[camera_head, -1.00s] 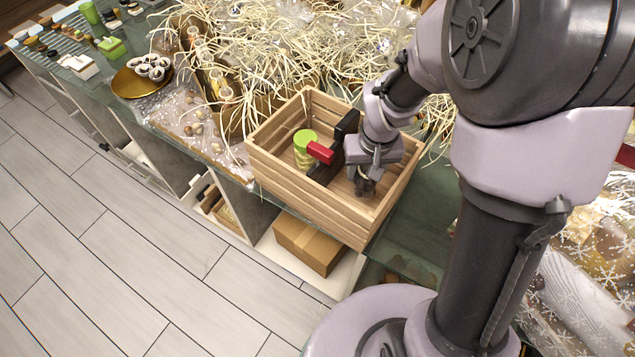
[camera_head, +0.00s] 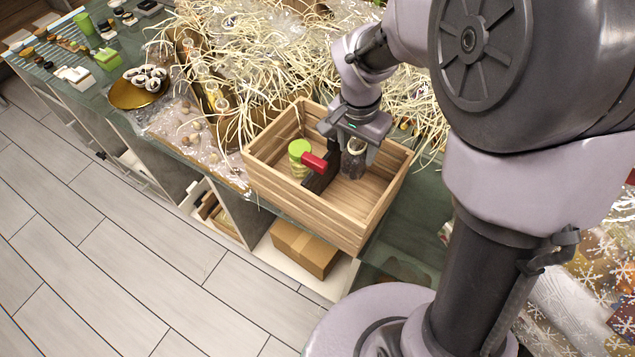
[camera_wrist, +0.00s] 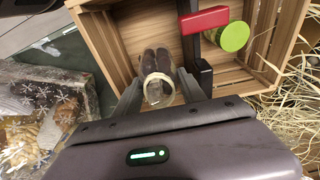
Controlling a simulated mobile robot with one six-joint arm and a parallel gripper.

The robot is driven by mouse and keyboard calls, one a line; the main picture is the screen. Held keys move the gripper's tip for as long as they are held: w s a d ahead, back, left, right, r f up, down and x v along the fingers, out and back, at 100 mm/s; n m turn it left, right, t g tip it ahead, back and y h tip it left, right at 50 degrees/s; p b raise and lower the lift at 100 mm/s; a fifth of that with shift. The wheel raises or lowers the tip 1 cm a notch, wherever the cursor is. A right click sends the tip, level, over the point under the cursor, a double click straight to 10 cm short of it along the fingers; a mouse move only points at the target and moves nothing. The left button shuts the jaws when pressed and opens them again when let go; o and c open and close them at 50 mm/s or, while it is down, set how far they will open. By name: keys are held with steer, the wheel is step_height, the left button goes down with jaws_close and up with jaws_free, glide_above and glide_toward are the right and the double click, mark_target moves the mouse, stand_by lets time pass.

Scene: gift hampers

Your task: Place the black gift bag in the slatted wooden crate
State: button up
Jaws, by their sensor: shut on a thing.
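The slatted wooden crate (camera_head: 375,222) stands open on the counter's edge, and its slatted wall also shows in the wrist view (camera_wrist: 101,45). My gripper (camera_head: 353,155) reaches down into the crate's right half. In the wrist view my gripper (camera_wrist: 158,88) has its fingers on either side of a small dark bundle (camera_wrist: 148,62) with a pale ring at its top. It looks like the black gift bag (camera_head: 353,166), gripped near the ring. I cannot tell whether its bottom touches the crate floor.
In the crate, left of my gripper, are a black item with a red part (camera_head: 314,162) and a green-lidded jar (camera_head: 299,149). Shredded straw (camera_head: 260,60) lies behind the crate. A cardboard box (camera_head: 303,248) sits on the shelf below.

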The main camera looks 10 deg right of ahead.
mark_target(327, 174)
step_height(327, 174, down, 12)
steer(key=b, duration=0.5)
steer(key=shift+f, duration=0.2)
steer(key=shift+f, duration=0.2)
steer(key=o, duration=1.5)
steer(key=shift+c, duration=0.2)
